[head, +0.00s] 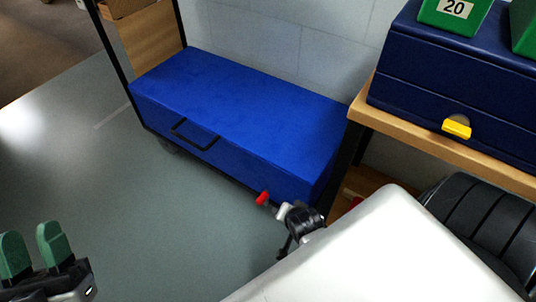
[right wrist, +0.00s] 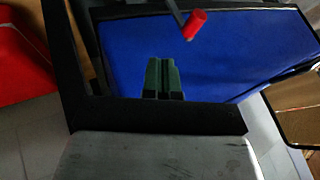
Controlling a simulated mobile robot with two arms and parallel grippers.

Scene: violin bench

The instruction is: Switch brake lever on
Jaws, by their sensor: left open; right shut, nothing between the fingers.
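The brake lever shows as a red grip on a short grey rod. In the head view its red tip (head: 262,198) is in front of the lower right edge of the blue cart box. In the right wrist view the red grip (right wrist: 196,25) is at the top, above and right of my right gripper (right wrist: 164,75). That gripper's green fingers are shut together and empty, apart from the grip in the picture. The lever's base is hidden. In the head view my white right arm covers the lower right. My left gripper (head: 33,250) is open and empty at the lower left.
The blue box (head: 240,105) with a black handle sits in a black-framed cart. A wooden bench (head: 440,150) carries a dark blue case (head: 470,75) with a yellow latch. Grey floor (head: 140,220) is free at left. A red object (right wrist: 25,55) stands left in the right wrist view.

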